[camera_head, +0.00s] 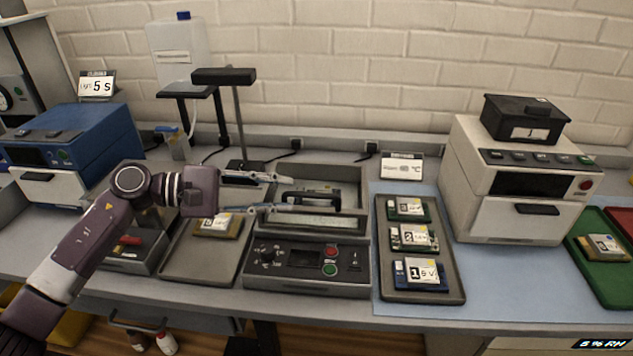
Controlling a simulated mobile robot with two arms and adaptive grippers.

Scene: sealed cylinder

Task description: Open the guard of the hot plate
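The hot plate (308,269) stands at the middle of the bench, with a front panel of a knob, a dark display and red and green buttons. Its guard shows as a grey frame behind the panel, with a black bar handle (314,197) across it. The guard looks lowered, but its exact angle is hard to tell. My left gripper (281,194) reaches in from the left with its two fingers spread, one farther back and one nearer. Its tips are close to the handle's left end, and nothing is held between them. Contact is unclear. My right gripper is not in view.
A tray (385,275) with several labelled boards lies right of the hot plate; another tray (180,270) with one board lies left. A black stand (240,125) rises behind my gripper. A white oven-like device (525,180) stands at right, a blue one (85,145) at left.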

